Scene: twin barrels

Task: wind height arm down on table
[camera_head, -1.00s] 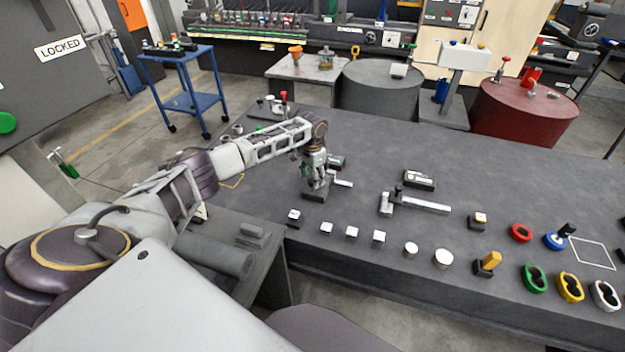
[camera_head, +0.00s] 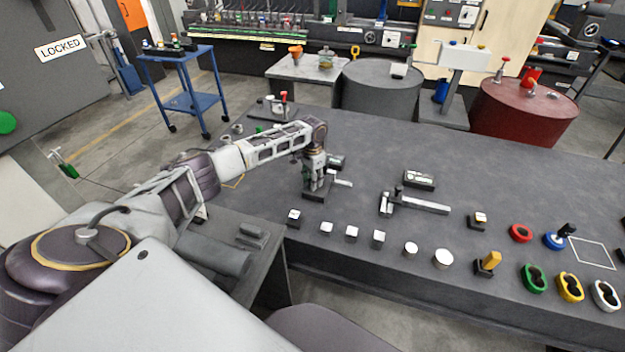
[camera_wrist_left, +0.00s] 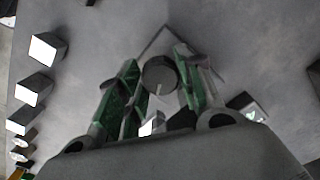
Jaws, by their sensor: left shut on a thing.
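My left gripper (camera_head: 315,188) points down over the dark table (camera_head: 520,190), at a small dark base block (camera_head: 316,197). A light-coloured arm (camera_head: 342,182) sticks out to the right beside the fingers. In the left wrist view the green-padded fingers (camera_wrist_left: 160,90) are shut around a round dark knob (camera_wrist_left: 160,75), with a square dark base behind it. The gripper hides most of this device in the head view. My right gripper is not in view.
A row of white-topped blocks (camera_head: 352,233) stands along the table's near edge. A slide gauge (camera_head: 420,204) lies to the right, with a small labelled box (camera_head: 419,180) behind it. Coloured rings (camera_head: 535,278) sit at the far right. The table's middle back is clear.

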